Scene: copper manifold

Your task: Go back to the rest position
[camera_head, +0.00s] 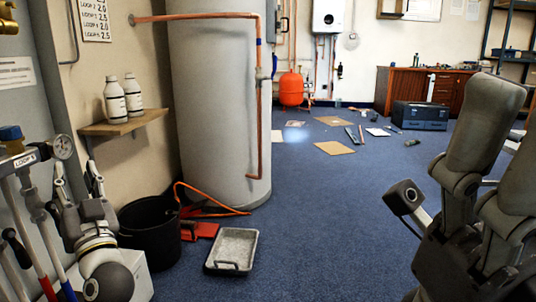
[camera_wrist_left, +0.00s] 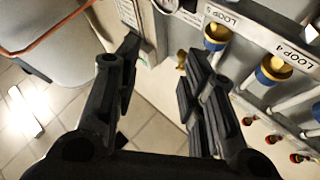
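My left gripper (camera_head: 78,176) is raised at the left of the head view, close to the pressure gauge (camera_head: 63,147) and pipes of the manifold. In the left wrist view its two dark fingers (camera_wrist_left: 160,68) stand apart with nothing held between them. Manifold valves with blue and brass collars (camera_wrist_left: 274,71) and LOOP labels lie to the right of the fingers there. My right gripper (camera_head: 488,165) is large and close at the right edge, its fingers pointing up. It is cut off by the frame, so its opening is unclear. No held object shows in it.
A black bucket (camera_head: 149,236) and a grey tray (camera_head: 232,250) stand on the floor near the left arm. The tall grey cylinder (camera_head: 215,100) rises behind them. A shelf (camera_head: 125,124) holds two white bottles. Blue carpet (camera_head: 330,215) is open in the middle.

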